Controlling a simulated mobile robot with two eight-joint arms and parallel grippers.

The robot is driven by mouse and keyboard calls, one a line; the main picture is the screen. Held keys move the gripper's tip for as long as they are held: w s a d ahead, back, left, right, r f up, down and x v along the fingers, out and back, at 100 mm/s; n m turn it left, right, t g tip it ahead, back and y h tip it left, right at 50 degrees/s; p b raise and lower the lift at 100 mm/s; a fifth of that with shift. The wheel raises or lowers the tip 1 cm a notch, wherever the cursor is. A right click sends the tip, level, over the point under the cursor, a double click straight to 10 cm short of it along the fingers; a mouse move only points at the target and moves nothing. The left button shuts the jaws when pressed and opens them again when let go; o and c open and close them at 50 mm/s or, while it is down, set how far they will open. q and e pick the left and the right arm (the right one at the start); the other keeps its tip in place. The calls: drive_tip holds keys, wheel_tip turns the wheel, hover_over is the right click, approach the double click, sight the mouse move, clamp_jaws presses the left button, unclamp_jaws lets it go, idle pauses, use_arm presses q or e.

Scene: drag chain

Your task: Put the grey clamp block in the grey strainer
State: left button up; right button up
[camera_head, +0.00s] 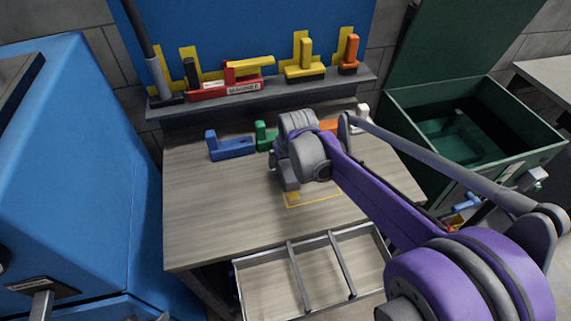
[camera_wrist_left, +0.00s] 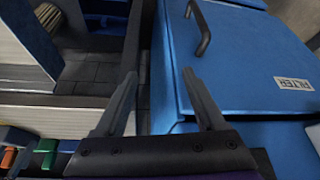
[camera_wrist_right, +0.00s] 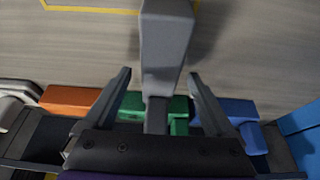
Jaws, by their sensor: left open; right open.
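The grey clamp block (camera_wrist_right: 166,45) stands out in the right wrist view, with a wide body and a narrower neck. My right gripper (camera_wrist_right: 157,90) is open, with one finger on each side of the neck and visible gaps between. In the head view the right gripper (camera_head: 281,166) is over the middle of the table, and the arm hides much of the spot; a grey block part (camera_head: 288,182) shows below it. My left gripper (camera_wrist_left: 160,76) is open and empty beside a blue cabinet, outside the head view. I cannot make out a grey strainer in any view.
Blue (camera_head: 230,146), green (camera_head: 264,136) and orange (camera_head: 330,126) blocks stand along the back of the table (camera_head: 210,215). A divided drawer (camera_head: 268,282) is open at the front. A green bin (camera_head: 500,150) stands right, a blue cabinet (camera_head: 75,160) left.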

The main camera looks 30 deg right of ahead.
drive_tip(key=shift+w+d+f, duration=0.1)
drive_tip(key=shift+w+f, duration=0.15)
drive_tip(key=shift+f, duration=0.3)
clamp_jaws()
